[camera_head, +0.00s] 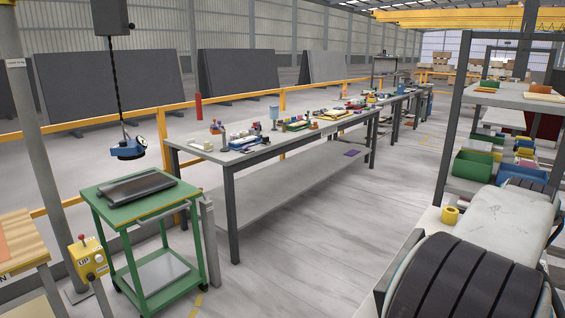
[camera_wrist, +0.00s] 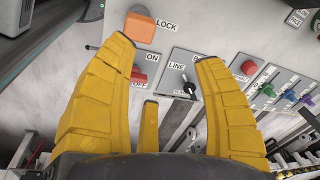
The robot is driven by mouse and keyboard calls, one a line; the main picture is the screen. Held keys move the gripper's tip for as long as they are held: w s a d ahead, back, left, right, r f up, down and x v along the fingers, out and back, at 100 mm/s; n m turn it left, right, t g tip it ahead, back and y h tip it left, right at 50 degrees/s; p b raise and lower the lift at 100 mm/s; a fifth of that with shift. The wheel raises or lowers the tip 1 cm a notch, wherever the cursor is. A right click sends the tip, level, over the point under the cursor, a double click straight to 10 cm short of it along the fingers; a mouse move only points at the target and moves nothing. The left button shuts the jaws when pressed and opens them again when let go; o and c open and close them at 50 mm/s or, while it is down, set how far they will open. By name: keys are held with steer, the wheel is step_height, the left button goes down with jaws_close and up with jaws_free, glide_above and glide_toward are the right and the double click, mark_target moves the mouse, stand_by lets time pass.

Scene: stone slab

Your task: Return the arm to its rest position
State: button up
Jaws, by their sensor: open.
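My gripper (camera_wrist: 165,52) shows in the wrist view with its yellow ribbed fingers spread apart and nothing between them. It faces a pale control panel (camera_wrist: 222,48). An orange block marked LOCK (camera_wrist: 140,27) is just beyond the left fingertip. A red switch (camera_wrist: 138,77) by the ON and OFF labels and a black key-like switch on the LINE plate (camera_wrist: 189,88) show between the fingers. I cannot tell whether any finger touches the panel.
A green cart (camera_head: 140,208) with a dark slab (camera_head: 137,186) stands at left, below a hanging blue lifter (camera_head: 129,150). A long workbench (camera_head: 235,157) crosses the middle. Shelving with a green bin (camera_head: 473,165) stands at right. The floor between bench and shelving (camera_head: 330,235) is clear.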

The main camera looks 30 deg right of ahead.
steer(key=a+f+n, duration=0.1)
steer(key=f+n, duration=0.1)
steer(key=a+f+n, duration=0.1)
steer(key=n, duration=0.1)
steer(key=a+f+n, duration=0.1)
steer(key=f+n, duration=0.1)
steer(key=n, duration=0.1)
steer(key=shift+a+f, duration=0.1)
steer(key=shift+f, duration=0.2)
steer(key=w+a+n+t+p, duration=0.1)
steer(key=w+a+n, duration=0.3)
steer(key=a, duration=0.6)
steer(key=w+a+r+n+t+y+p, duration=0.1)
steer(key=w+a+n, duration=0.3)
steer(key=a+n, duration=0.4)
steer(key=w+a+r+n+t+p, duration=0.1)
steer(key=w+a+n, duration=0.3)
steer(key=a, duration=0.9)
steer(key=n, duration=0.2)
steer(key=shift+w+n+y, duration=0.25)
steer(key=shift+n+y, duration=0.05)
